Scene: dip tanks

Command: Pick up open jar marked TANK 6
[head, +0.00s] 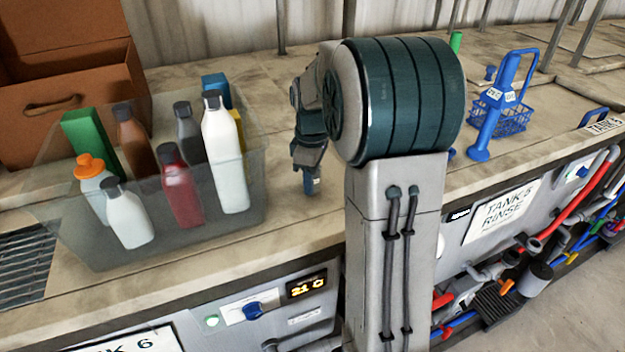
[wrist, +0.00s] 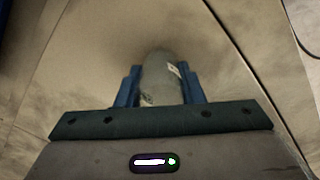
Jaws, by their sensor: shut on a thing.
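In the wrist view a grey-green rounded jar (wrist: 158,72) with small pale labels sits between the two blue fingers of my gripper (wrist: 160,88). The fingers are shut on it, one on each side. The label writing is too small to read, and the jar's opening is not clearly seen. In the head view my gripper (head: 309,181) points down over the worktop, right of the clear bin. The jar is mostly hidden there by the fingers. I cannot tell whether it touches the worktop.
A clear bin (head: 90,240) of several bottles stands left of my gripper, with a cardboard box (head: 60,95) behind it. A blue wire basket (head: 512,122) stands at the right. Worktop (head: 280,215) around the gripper is clear. Tank panels and pipes line the front.

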